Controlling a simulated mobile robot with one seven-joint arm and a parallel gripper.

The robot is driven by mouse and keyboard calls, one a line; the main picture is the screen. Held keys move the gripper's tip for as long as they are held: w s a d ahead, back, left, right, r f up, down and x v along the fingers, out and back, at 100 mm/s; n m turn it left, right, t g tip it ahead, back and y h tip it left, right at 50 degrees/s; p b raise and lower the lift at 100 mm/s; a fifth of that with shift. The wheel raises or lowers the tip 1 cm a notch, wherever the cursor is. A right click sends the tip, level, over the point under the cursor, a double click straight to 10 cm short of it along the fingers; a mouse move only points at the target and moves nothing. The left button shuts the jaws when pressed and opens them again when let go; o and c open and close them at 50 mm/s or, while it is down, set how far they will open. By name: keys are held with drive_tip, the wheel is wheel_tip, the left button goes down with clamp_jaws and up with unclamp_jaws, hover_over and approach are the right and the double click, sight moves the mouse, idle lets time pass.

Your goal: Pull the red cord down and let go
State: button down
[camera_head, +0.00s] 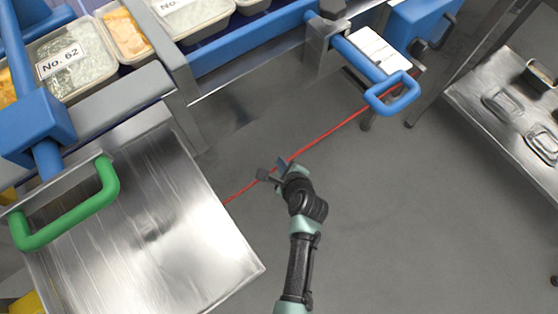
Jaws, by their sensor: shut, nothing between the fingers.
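The red cord (333,130) runs as a taut diagonal line from near the steel table's edge at lower left up to the blue loop handle at upper right. My gripper (272,170) is at the middle of the picture, right at the cord's line. It is shut with nothing held. The gripper hides a short stretch of the cord, and I cannot tell whether they touch.
A steel table (150,240) with a green handle (108,190) stands at left. Food tubs (75,62) sit on the blue-railed line above. The blue loop handle (408,98) juts out at upper right. A steel shelf (475,100) with clear trays is at far right. Grey floor (400,220) is open.

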drive_tip(key=shift+r, duration=0.15)
wheel_tip(320, 180, up, 5)
drive_tip(key=p, duration=0.5)
idle(0.9)
